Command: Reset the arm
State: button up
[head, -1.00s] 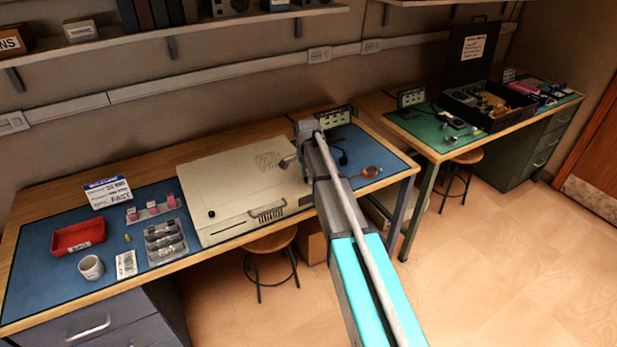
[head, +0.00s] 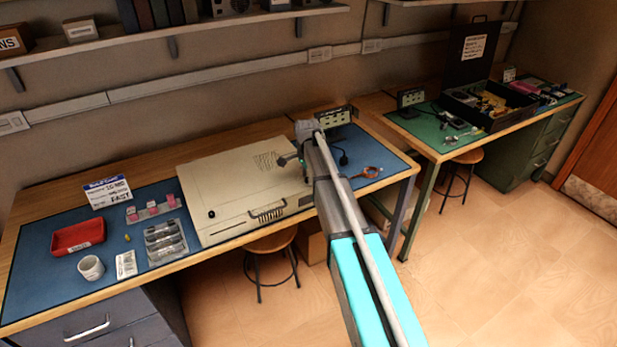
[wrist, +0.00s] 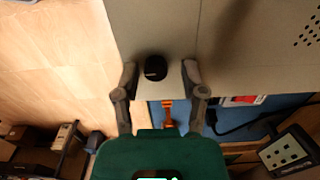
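My arm reaches over the right end of the beige case on the near workbench. In the head view my gripper (head: 284,161) is small and dark, above the case's right part. In the wrist view my gripper (wrist: 160,75) has its two fingers apart, with nothing held between them. A black round knob (wrist: 155,67) on the case shows in the gap between the fingers. Whether the fingers touch the case cannot be told. The arm hides part of the case's right end in the head view.
The beige case (head: 225,190) lies on a blue mat. A shelf (head: 130,43) hangs above.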

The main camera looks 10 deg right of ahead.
jog(key=shift+s, duration=0.15)
jog(key=shift+r, duration=0.2)
